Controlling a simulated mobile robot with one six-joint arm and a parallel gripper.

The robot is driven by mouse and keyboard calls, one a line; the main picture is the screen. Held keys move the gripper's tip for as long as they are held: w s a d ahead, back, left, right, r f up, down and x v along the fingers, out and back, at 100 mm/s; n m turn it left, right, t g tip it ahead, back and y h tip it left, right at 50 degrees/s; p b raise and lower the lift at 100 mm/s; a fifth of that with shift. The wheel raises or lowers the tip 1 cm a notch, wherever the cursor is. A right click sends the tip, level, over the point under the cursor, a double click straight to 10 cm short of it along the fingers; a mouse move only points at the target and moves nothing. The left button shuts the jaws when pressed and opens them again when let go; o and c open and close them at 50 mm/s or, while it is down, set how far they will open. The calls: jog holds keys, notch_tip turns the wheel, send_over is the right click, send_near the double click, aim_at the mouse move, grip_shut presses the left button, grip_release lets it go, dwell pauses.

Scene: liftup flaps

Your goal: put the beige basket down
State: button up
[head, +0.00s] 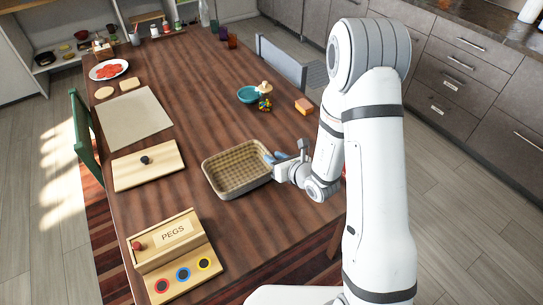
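The beige basket (236,182) is at the middle of the wooden table (215,85), with its open top facing up. It looks level and empty. My gripper (272,158) is at the basket's right rim, with its blue fingertips at the rim's upper right part. The fingers partly overlap the rim, so I cannot tell whether they are shut on it. I also cannot tell whether the basket's base touches the table or hangs just above it.
A wooden pegs box (173,256) and a board with a black knob (148,164) lie left of the basket. A grey mat (133,118) is beyond. A teal bowl (248,95), a small colourful item (265,105) and an orange block (303,106) stand behind. The table's centre is clear.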

jog(key=p+v, duration=0.9)
jog(key=p, duration=0.1)
jog(key=shift+d+r, duration=0.2)
jog(key=shift+s, duration=0.15)
